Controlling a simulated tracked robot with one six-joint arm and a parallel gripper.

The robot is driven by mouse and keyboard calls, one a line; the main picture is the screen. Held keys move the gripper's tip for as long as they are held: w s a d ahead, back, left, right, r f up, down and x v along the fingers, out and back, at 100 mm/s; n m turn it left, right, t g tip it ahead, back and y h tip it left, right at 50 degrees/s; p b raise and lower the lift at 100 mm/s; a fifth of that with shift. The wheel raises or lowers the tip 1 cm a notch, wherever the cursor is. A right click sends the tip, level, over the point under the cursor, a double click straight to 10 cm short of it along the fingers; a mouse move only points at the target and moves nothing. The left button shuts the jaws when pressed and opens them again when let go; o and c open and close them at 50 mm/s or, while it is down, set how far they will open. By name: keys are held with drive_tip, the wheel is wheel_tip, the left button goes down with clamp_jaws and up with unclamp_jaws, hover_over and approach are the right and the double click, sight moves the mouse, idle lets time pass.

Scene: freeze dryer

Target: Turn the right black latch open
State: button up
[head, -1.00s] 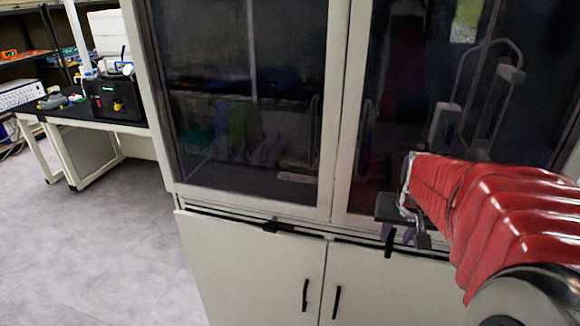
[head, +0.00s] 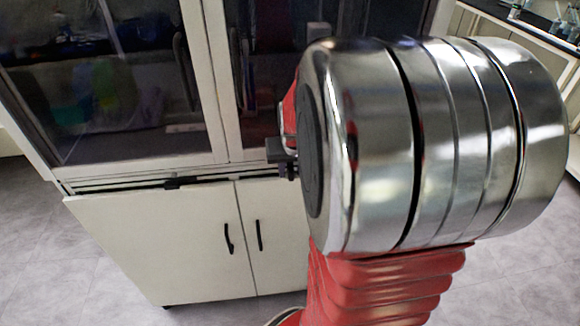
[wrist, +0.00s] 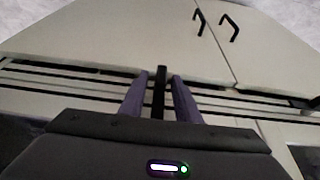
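The right black latch (wrist: 160,88) is a thin dark bar between my fingers in the wrist view. It points up the picture, across the slatted strip toward the lower doors. My gripper (wrist: 159,90) has its two purple-grey fingers apart, one on each side of the latch, with a narrow gap showing on both sides. In the head view, my gripper (head: 280,153) is mostly hidden behind my arm, at the strip under the glass doors.
The lower cabinet doors (head: 170,245) are shut, with two black handles (head: 227,238). A glass door (head: 90,90) stands above. My arm blocks the middle right of the head view. Grey floor (head: 50,270) is free at left; a bench (head: 535,22) stands far right.

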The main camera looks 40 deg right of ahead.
clamp_jaws()
drive_tip(key=shift+d, duration=0.2)
drive_tip(key=shift+a, duration=0.1)
drive_tip(key=shift+s+d+m+t+y, duration=0.15)
drive_tip(key=shift+t+y, duration=0.1)
drive_tip(key=shift+y, duration=0.15)
drive_tip(key=shift+d+m+t+y, duration=0.15)
drive_tip(key=shift+t+y, duration=0.1)
drive_tip(key=shift+y, duration=0.15)
drive_tip(key=shift+s+d+f+m+t+y, duration=0.15)
drive_tip(key=shift+f+m+t+y, duration=0.4)
drive_tip(key=shift+t+y, duration=1.2)
drive_tip(key=shift+s+d+f+m+t+y, duration=0.2)
drive_tip(key=shift+m+t+y, duration=0.6)
drive_tip(key=shift+t+y, duration=0.95)
drive_tip(key=shift+s+d+f+m+t+y, duration=0.1)
drive_tip(key=shift+f+m+t+y, duration=0.45)
drive_tip(key=shift+t+y, duration=1.2)
drive_tip(key=shift+r, duration=0.1)
